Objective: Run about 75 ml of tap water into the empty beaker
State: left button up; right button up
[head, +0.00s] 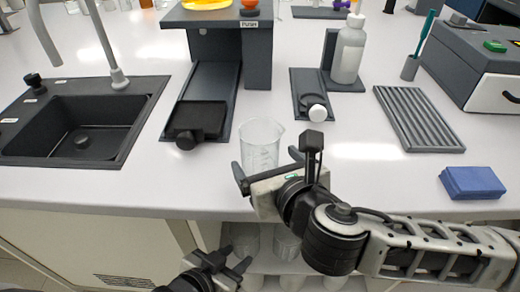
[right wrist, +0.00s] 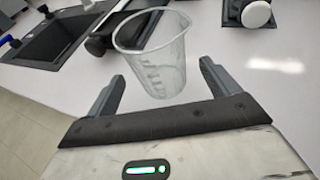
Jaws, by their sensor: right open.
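The clear beaker (head: 262,142) stands upright and looks empty on the white counter near its front edge; it also shows in the right wrist view (right wrist: 152,62). My right gripper (head: 267,163) is open, its fingers on either side of the beaker's near side with gaps visible in the right wrist view (right wrist: 162,73). My left gripper (head: 234,259) is low in front of the counter edge, its fingers apart and empty. The dark sink (head: 84,128) is at the left, with a grey tap spout (head: 103,45) behind it and a black knob (head: 33,81) at its back left.
A dark stand with a tray (head: 200,117) stands between sink and beaker.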

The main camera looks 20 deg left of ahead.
aim_at(267, 149)
jog(key=shift+x, duration=1.45)
jog(key=c, duration=1.1)
jog(key=shift+r, duration=0.45)
notch_tip(267, 149, up, 2)
jog(key=shift+r, duration=0.2)
jog(key=s+r, duration=0.9)
jog(key=s, duration=0.5)
jog(key=shift+d+r+p, duration=0.3)
jog(key=shift+d+r, duration=0.1)
